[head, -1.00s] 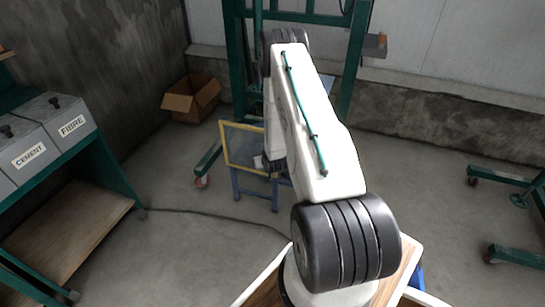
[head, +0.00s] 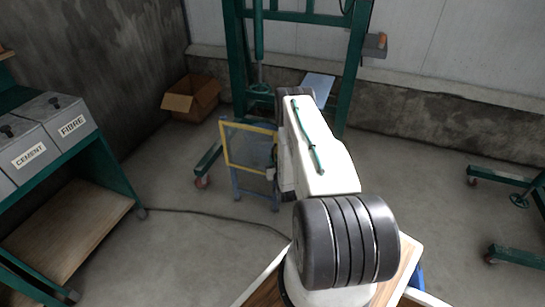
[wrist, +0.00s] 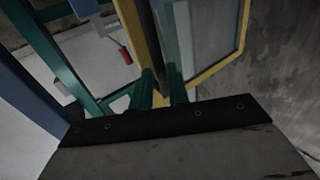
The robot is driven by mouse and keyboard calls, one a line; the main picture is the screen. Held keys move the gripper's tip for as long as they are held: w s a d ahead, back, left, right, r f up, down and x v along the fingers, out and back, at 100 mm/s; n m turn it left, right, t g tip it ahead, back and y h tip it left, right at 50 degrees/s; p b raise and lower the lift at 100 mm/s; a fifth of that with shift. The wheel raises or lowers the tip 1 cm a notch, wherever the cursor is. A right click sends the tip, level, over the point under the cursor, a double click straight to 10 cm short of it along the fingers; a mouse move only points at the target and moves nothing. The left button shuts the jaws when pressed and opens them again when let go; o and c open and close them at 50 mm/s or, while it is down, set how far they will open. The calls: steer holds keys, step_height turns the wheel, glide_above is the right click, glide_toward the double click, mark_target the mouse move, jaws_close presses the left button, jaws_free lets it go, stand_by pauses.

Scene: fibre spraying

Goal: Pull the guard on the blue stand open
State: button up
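The guard (head: 232,122) is a yellow frame around a see-through panel, on the blue stand (head: 236,184) left of my arm in the head view. In the wrist view the yellow guard frame (wrist: 214,70) runs up close ahead of my gripper (wrist: 161,85). The two green fingers stand a little apart, with yellow frame showing between them. I cannot tell whether they press on it. In the head view my arm's lower end is beside the guard's right side, and the fingertips are hidden.
A green frame (head: 239,60) stands behind the blue stand. A cardboard box (head: 190,98) is on the floor to its left. A green bench with grey FIBRE (head: 72,126) and CEMENT (head: 29,155) bins is at left. The floor left of the stand is mostly clear, with a cable across it.

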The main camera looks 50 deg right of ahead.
steer(key=shift+x, duration=1.45)
jaws_close()
